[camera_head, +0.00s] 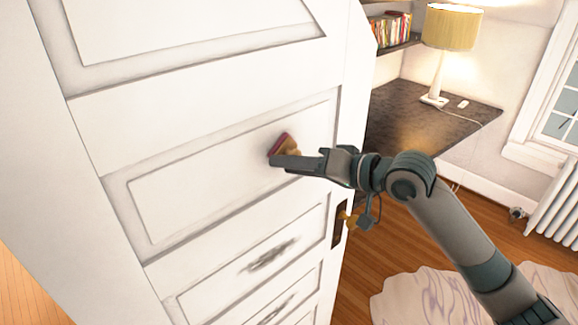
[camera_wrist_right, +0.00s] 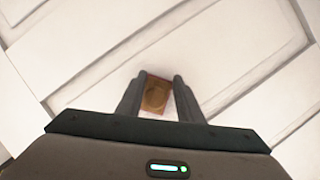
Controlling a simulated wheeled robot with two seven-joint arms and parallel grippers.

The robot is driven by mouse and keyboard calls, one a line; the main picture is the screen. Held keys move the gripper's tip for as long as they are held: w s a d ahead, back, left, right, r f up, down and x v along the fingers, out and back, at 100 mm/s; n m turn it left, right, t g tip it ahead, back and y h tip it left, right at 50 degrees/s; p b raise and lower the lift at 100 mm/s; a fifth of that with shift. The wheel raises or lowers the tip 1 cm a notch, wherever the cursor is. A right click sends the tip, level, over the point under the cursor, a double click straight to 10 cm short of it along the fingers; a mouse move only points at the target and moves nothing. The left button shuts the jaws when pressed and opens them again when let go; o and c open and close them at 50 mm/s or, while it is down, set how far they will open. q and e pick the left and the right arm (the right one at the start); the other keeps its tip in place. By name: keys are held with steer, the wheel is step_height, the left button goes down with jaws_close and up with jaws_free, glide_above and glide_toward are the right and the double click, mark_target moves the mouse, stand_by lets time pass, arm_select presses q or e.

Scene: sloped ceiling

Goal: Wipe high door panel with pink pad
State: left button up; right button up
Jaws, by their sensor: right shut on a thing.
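A white panelled door (camera_head: 200,80) fills the left and middle of the head view. My right gripper (camera_head: 283,160) is at one of its upper panels (camera_head: 215,185). It is shut on a pad (camera_head: 281,145) with a pink-red face and a brown, wooden-looking back. The pad's face is turned to the door and looks very close to it; I cannot tell if it touches. In the right wrist view the brown back of the pad (camera_wrist_right: 156,95) sits between the two fingers. My left gripper is not in view.
A brass handle (camera_head: 347,218) sticks out at the door's edge, below my right forearm. Behind the door are a dark desk (camera_head: 425,115) with a lit lamp (camera_head: 450,30), a bookshelf, a white radiator (camera_head: 555,210) and a pale rug (camera_head: 430,295) on the wooden floor.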

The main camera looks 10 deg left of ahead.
steer(key=shift+w, duration=0.1)
steer(key=shift+w+d, duration=1.2)
steer(key=shift+w, duration=0.15)
steer(key=shift+w+d, duration=1.25)
steer(key=shift+w, duration=0.15)
steer(key=shift+a, duration=0.15)
